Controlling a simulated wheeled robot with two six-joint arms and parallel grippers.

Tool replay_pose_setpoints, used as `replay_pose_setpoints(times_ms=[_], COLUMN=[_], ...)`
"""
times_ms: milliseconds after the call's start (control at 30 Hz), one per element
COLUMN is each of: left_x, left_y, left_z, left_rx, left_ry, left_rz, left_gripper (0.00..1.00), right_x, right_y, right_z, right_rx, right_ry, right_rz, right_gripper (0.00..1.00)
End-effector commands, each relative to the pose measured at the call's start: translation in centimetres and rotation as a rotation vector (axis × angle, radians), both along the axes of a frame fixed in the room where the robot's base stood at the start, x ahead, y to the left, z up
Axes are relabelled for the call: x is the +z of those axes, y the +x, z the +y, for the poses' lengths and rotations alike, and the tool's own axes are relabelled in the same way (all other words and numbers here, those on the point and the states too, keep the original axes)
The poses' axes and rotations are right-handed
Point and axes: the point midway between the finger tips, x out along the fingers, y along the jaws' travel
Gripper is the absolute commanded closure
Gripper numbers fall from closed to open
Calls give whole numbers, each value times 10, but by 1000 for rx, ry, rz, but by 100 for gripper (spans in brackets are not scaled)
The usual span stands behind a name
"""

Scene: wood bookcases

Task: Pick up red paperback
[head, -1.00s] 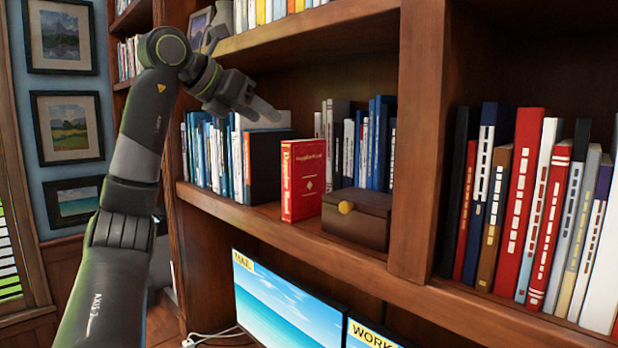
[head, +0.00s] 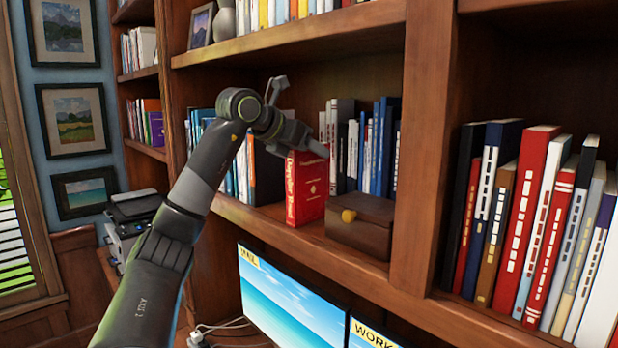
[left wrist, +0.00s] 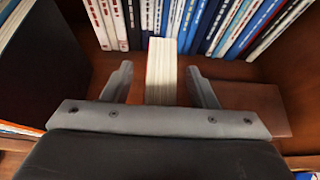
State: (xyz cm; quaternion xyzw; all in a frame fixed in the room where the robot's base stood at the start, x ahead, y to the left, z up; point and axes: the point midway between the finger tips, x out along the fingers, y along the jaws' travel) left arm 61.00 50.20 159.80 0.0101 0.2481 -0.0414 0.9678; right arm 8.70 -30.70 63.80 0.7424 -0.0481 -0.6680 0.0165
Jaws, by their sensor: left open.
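The red paperback (head: 312,190) stands upright on the middle shelf, with gold lettering on its spine and cover. My left gripper (head: 318,148) is over its top, hiding part of its upper edge in the head view. In the left wrist view, the top of the red paperback (left wrist: 162,60), pale pages with a thin red edge, lies between the two open fingers of the gripper (left wrist: 159,66). My right gripper is not in view.
A brown wooden box (head: 360,225) with a yellow knob stands just right of the paperback. A dark book (head: 268,172) stands to its left. A row of books (head: 372,150) stands behind. Below the shelf is a monitor (head: 285,300).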

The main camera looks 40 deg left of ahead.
Motion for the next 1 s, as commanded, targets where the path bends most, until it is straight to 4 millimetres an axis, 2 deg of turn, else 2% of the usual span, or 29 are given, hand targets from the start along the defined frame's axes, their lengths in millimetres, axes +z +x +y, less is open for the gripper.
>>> replay_pose_setpoints(times_ms=[233, 633, 1000], left_x=[-1, -1, 0], left_y=[1, 1, 1], left_z=[0, 0, 0], left_rx=[0, 0, 0], left_ry=[0, 1, 1], left_rz=[0, 0, -2], left_gripper=[49, 100, 100], right_x=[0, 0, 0], right_y=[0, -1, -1], right_z=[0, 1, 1], right_rx=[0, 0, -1], right_ry=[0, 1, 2], right_rz=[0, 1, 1], right_gripper=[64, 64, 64])
